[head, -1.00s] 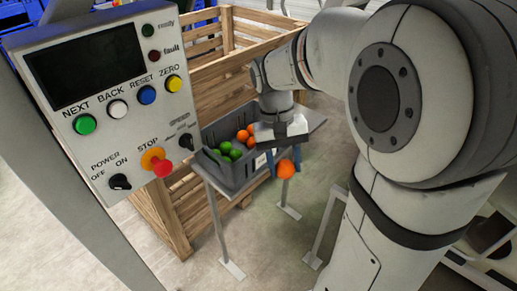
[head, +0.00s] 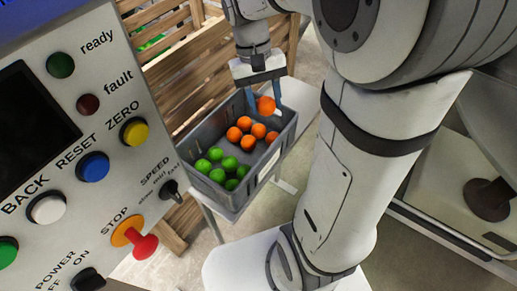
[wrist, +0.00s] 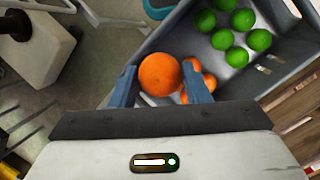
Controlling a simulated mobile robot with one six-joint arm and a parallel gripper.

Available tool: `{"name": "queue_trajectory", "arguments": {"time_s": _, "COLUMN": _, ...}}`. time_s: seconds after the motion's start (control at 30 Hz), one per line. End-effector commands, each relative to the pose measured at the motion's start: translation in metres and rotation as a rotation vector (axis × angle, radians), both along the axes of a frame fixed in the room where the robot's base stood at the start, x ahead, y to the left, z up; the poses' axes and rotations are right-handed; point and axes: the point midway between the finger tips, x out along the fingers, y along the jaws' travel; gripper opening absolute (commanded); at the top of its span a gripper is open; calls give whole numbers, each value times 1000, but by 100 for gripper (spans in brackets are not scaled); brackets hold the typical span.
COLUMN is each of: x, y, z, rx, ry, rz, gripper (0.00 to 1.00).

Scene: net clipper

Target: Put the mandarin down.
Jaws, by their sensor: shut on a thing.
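My gripper (head: 265,95) is shut on an orange mandarin (head: 266,105), which also shows large between the blue fingers in the wrist view (wrist: 160,74). It holds the mandarin over the far end of a grey crate (head: 235,205). In the crate, several other mandarins (head: 245,123) lie in the far part and several green fruits (head: 229,163) in the near part. In the wrist view, the held mandarin partly hides the mandarins behind it. How high it hangs above the crate floor I cannot tell exactly.
The crate stands on a small table with metal legs (head: 212,222). A slatted wooden bin (head: 172,68) stands behind it on the left. A control panel with buttons (head: 92,166) fills the left of the head view. Grey floor shows around the table.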

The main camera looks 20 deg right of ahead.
Motion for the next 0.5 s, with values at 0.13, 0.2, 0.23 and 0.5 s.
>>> {"name": "queue_trajectory", "arguments": {"time_s": 0.13, "x": 0, "y": 4, "z": 0, "rx": 0, "ry": 0, "rz": 13, "gripper": 20}}
{"name": "queue_trajectory", "arguments": {"time_s": 0.2, "x": 0, "y": 5, "z": 0, "rx": 0, "ry": 0, "rz": 16, "gripper": 20}}
{"name": "queue_trajectory", "arguments": {"time_s": 0.23, "x": 0, "y": 6, "z": 0, "rx": 0, "ry": 0, "rz": 17, "gripper": 20}}
{"name": "queue_trajectory", "arguments": {"time_s": 0.5, "x": 0, "y": 7, "z": -38, "rx": 0, "ry": 6, "rz": 22, "gripper": 20}}
